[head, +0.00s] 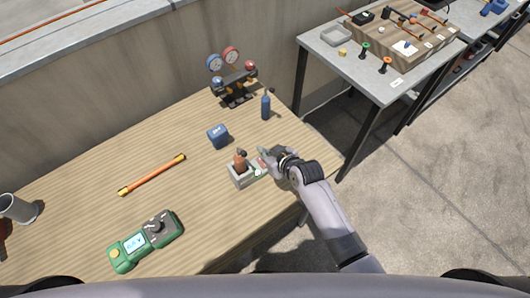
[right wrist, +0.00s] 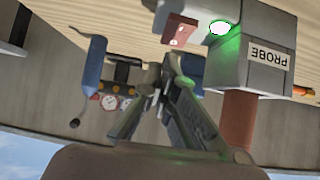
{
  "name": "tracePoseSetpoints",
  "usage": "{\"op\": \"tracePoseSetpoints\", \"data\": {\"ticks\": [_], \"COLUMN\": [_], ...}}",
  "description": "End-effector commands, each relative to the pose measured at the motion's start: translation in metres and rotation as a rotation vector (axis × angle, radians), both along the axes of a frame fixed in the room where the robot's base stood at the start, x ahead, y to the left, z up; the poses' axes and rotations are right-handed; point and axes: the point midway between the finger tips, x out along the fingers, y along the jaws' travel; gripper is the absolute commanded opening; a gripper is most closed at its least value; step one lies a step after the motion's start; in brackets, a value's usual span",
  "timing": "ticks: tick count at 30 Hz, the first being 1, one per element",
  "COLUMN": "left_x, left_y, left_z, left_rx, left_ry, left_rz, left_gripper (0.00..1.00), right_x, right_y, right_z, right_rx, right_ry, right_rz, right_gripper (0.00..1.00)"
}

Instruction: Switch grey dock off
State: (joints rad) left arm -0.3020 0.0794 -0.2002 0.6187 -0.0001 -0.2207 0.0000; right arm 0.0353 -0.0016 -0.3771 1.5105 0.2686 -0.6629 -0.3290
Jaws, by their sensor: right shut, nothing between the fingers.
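The grey dock (head: 243,180) stands on the wooden bench in the head view, with a brown-handled probe (head: 240,160) in it. In the right wrist view the dock (right wrist: 225,75) appears upside down with a PROBE label (right wrist: 268,57). Its lamp (right wrist: 220,28) glows green. Beside the lamp is a red-brown switch (right wrist: 179,31) with small white marks. My right gripper (head: 263,153) is shut and empty, just right of the dock. In the right wrist view its fingertips (right wrist: 170,68) are close to the switch; I cannot tell whether they touch it. My left gripper is not in view.
A blue box (head: 218,137), a blue bottle (head: 266,106) and a gauge manifold (head: 234,82) stand behind the dock. An orange rod (head: 152,175) and a green meter (head: 146,241) lie to the left. The bench's middle is mostly clear. A side table (head: 350,75) stands back right.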

Motion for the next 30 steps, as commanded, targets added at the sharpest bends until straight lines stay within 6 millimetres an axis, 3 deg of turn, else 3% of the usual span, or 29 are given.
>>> {"op": "tracePoseSetpoints", "data": {"ticks": [20,30], "left_x": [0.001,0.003], "left_y": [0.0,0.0], "left_z": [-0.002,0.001], "left_rx": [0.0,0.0], "left_ry": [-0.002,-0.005], "left_rz": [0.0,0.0], "left_gripper": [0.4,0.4], "right_x": [0.005,0.002], "right_y": [0.003,0.001], "right_z": [-0.019,-0.017], "right_rx": [-0.003,0.0], "right_ry": [0.0,0.001], "right_rz": [0.002,-0.001], "right_gripper": [0.0,0.0]}}
